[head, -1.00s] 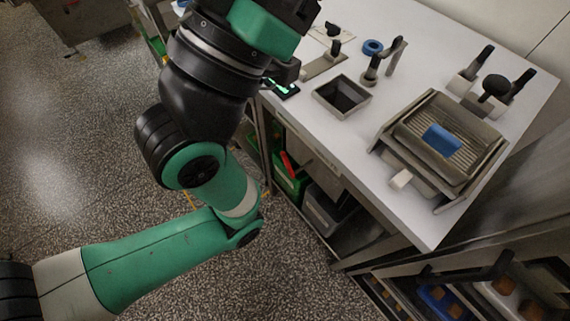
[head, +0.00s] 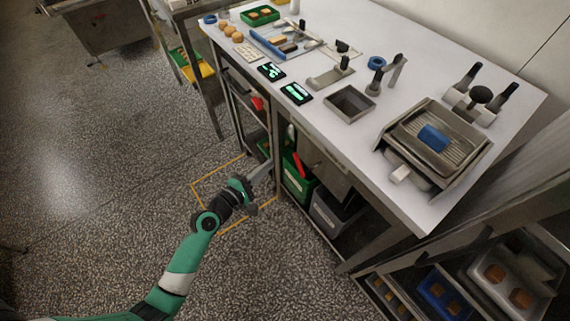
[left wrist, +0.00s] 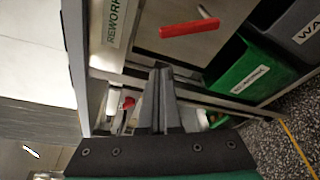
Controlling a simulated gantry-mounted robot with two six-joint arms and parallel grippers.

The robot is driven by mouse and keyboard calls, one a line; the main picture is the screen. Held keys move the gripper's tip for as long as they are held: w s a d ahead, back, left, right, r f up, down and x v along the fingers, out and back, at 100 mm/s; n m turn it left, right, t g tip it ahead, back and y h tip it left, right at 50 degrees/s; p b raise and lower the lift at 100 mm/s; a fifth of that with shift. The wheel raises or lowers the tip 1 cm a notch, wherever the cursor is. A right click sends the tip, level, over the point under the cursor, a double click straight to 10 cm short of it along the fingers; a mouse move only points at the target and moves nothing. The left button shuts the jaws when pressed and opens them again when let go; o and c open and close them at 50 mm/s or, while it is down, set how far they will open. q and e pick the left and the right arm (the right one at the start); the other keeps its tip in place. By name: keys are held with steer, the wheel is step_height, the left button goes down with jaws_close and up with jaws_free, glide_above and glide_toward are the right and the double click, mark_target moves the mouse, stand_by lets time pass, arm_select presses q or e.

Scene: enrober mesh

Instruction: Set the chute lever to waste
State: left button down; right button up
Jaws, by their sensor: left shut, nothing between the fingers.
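A red lever handle (head: 298,165) shows under the table front, beside the green bin (head: 299,184) and left of the grey chute housing (head: 322,165). In the left wrist view the red handle (left wrist: 190,29) lies across a grey panel, above the green bin (left wrist: 238,76); a REWORK label (left wrist: 115,22) is left of it. A grey bin (left wrist: 297,30) with a partly cut-off label starting WA stands beside the green one. My left gripper (head: 266,169) is shut and empty, left of the lever and apart from it; its fingers (left wrist: 161,72) point toward the cabinet. My right gripper is not in view.
A table leg (head: 277,155) stands close to my gripper. A yellow floor outline (head: 205,185) lies below; the speckled floor is open leftward.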

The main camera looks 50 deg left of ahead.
arm_select(q)
steer(key=f, duration=0.1)
steer(key=s+f+n, duration=0.1)
steer(key=shift+s+a+f+y, duration=0.15)
steer(key=shift+s+f+y, duration=0.05)
steer(key=shift+f+y, duration=0.1)
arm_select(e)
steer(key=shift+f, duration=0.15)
arm_select(q)
steer(key=shift+w, duration=0.2)
steer(key=w+d+b, duration=0.1)
steer(key=w+d, duration=0.1)
steer(key=w, duration=0.7)
steer(key=shift+r, duration=0.25)
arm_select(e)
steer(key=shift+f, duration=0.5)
